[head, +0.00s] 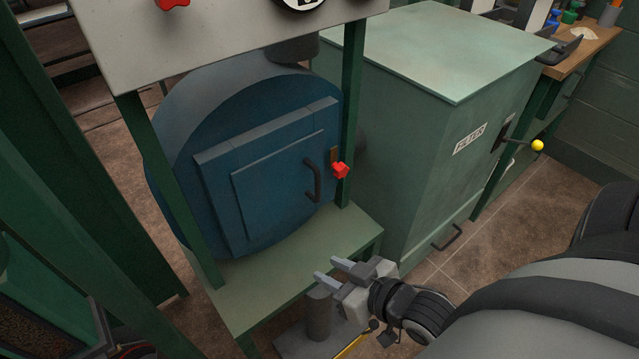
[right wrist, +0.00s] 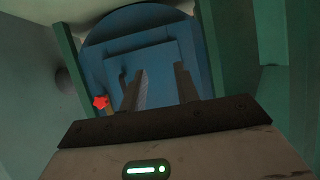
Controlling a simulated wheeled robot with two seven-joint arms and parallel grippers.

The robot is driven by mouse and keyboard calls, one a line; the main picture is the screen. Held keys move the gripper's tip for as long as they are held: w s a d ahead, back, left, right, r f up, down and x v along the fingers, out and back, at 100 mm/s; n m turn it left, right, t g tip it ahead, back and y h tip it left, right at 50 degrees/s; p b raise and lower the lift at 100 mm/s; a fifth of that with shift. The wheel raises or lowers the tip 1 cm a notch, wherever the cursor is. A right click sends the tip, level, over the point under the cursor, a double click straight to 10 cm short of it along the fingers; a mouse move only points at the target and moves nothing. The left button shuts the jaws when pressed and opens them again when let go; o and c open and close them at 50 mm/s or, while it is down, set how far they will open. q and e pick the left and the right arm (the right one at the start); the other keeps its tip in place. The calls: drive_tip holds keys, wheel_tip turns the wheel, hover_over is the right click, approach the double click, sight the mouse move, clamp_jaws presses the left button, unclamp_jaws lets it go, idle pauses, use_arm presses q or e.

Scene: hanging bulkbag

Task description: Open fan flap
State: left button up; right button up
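The fan flap (head: 275,185) is a blue square door on the front of a round blue fan housing (head: 190,110), and it looks closed. A dark bar handle (head: 313,182) stands upright near its right edge. A red knob (head: 341,170) sits beside the flap near the right post. My right gripper (head: 328,271) is open and empty, below and in front of the flap, apart from it. In the right wrist view, the two fingers of this gripper (right wrist: 160,88) stand apart, with the flap (right wrist: 150,62) behind them and the red knob (right wrist: 100,102) at left. My left gripper is not in view.
Green posts (head: 352,100) frame the housing above a green shelf (head: 235,295). A grey panel (head: 200,40) overhangs it. A green filter cabinet (head: 410,140) with a yellow-tipped lever (head: 537,145) stands at right. A grey cylinder (head: 318,318) stands below the gripper.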

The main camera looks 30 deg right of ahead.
sight(317, 201)
drive_tip(key=w+d+r+n+t+y+b, duration=0.15)
drive_tip(key=d+r+t, duration=0.3)
drive_tip(key=d, duration=0.75)
drive_tip(key=shift+y, duration=0.25)
drive_tip(key=b+x, duration=0.2)
drive_tip(key=x, duration=1.4)
drive_tip(key=shift+r, duration=0.1)
drive_tip(key=shift+s, duration=0.1)
clamp_jaws()
